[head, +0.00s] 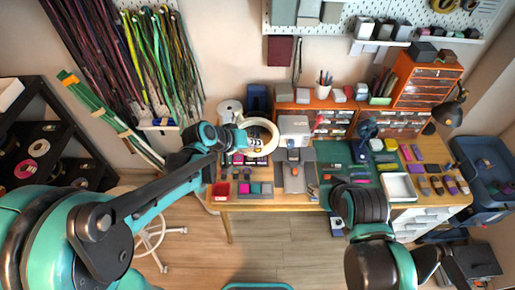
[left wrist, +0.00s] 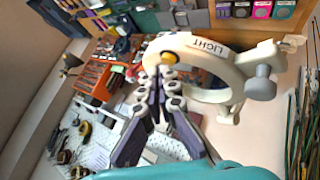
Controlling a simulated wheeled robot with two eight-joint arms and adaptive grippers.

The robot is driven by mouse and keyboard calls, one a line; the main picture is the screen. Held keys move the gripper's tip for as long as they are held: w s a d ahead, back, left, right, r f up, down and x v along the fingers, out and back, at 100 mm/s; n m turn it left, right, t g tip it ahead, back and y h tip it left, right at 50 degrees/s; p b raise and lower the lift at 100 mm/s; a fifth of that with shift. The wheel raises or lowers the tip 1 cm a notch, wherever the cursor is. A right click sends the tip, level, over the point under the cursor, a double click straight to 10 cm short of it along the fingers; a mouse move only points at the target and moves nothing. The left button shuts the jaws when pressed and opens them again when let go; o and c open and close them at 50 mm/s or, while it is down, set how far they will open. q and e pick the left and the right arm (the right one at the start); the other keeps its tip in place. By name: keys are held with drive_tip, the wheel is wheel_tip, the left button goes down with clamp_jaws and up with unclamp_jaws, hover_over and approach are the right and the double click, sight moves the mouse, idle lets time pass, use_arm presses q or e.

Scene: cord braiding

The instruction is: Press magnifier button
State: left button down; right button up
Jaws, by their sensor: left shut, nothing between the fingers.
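The magnifier is a white ring lamp (head: 272,132) above the left part of the workbench. In the left wrist view its frame (left wrist: 226,72) carries a "LIGHT" label, and a round yellow button (left wrist: 168,58) sits on the ring beside the label. My left gripper (left wrist: 167,76) is shut and empty, its fingertips right at the button. I cannot tell if they touch it. In the head view the left gripper (head: 239,138) is at the ring's left side. My right arm reaches over the middle of the bench, and its fingers are hidden behind its own links.
Drawer units (head: 425,85) and a desk lamp (head: 449,112) stand behind. Cords (head: 150,70) hang at the left. A white stool (head: 150,235) stands on the floor.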

sight(255, 151)
use_arm(q)
drive_tip(key=shift+f+b, duration=0.3)
drive_tip(key=shift+f, duration=0.05)
drive_tip(key=shift+r, duration=0.2)
idle(0.4)
drive_tip(key=shift+r+p, duration=0.6)
drive_tip(key=shift+r, duration=0.05)
wheel_tip(255, 151, up, 5)
drive_tip(key=p, duration=0.4)
drive_tip(key=shift+f, duration=0.1)
idle(0.3)
drive_tip(key=s+a+f+y+b, duration=0.3)
drive_tip(key=s+a+f+b, duration=0.5)
drive_tip(key=f+b, duration=0.3)
drive_tip(key=s+a+f+t+y+b, duration=0.1)
drive_tip(key=s+a+f+y+b, duration=0.2)
drive_tip(key=s+a+f+b, duration=0.6)
wheel_tip(255, 151, down, 3)
drive_tip(key=s+b, duration=0.1)
drive_tip(key=b, duration=0.4)
drive_tip(key=shift+s+n+y, duration=0.25)
drive_tip(key=shift+n+y, duration=0.05)
drive_tip(key=shift+y, duration=0.1)
